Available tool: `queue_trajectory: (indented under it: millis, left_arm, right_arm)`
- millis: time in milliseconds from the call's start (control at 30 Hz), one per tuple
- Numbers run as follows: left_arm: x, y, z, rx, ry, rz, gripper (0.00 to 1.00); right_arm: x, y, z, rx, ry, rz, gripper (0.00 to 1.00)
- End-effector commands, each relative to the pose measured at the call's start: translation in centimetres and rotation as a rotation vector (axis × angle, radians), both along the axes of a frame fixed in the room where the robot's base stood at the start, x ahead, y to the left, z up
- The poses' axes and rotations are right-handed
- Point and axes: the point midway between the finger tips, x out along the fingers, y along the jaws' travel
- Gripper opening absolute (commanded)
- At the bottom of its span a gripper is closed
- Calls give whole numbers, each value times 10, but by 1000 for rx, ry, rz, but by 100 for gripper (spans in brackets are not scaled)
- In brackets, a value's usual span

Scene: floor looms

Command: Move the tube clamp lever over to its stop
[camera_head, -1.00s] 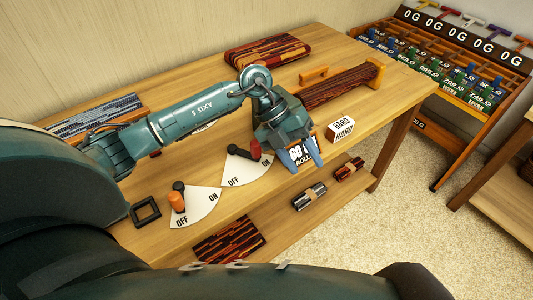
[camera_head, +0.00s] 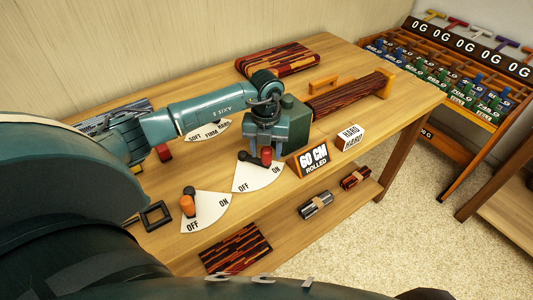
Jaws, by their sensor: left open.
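Two lever dials marked OFF and ON sit on the bench's front edge; no label shows which is the tube clamp lever. The right dial (camera_head: 257,180) has a lever with a red knob (camera_head: 266,155) and a black hub. The left dial (camera_head: 206,212) has an orange-knobbed lever (camera_head: 187,206), its knob near OFF. My left gripper (camera_head: 267,149) is open, pointing down at the red knob from behind. The knob shows between its fingertips; I cannot tell whether they touch it. My right gripper is not in view.
A "60 CM ROLLED" sign (camera_head: 313,158) and a HARD block (camera_head: 350,137) stand just right of the gripper. A dark red roll (camera_head: 347,97) lies behind. A SOFT-FIRM dial (camera_head: 208,131) is partly behind my arm. Bundles (camera_head: 316,203) lie on the lower shelf.

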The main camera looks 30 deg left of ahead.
Motion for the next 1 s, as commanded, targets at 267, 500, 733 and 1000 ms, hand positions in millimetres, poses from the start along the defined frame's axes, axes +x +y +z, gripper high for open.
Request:
queue_trajectory:
  millis: [267, 500, 733, 1000]
  left_arm:
    - [0, -1, -22, -1, 0, -1, 48]
    - [0, -1, -23, -2, -1, -1, 48]
    - [0, -1, -23, -2, -1, -1, 31]
    - [0, -1, -22, -2, -1, -1, 8]
  right_arm:
    - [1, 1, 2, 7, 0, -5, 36]
    - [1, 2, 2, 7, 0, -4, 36]
    - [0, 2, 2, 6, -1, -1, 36]
    - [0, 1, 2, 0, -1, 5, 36]
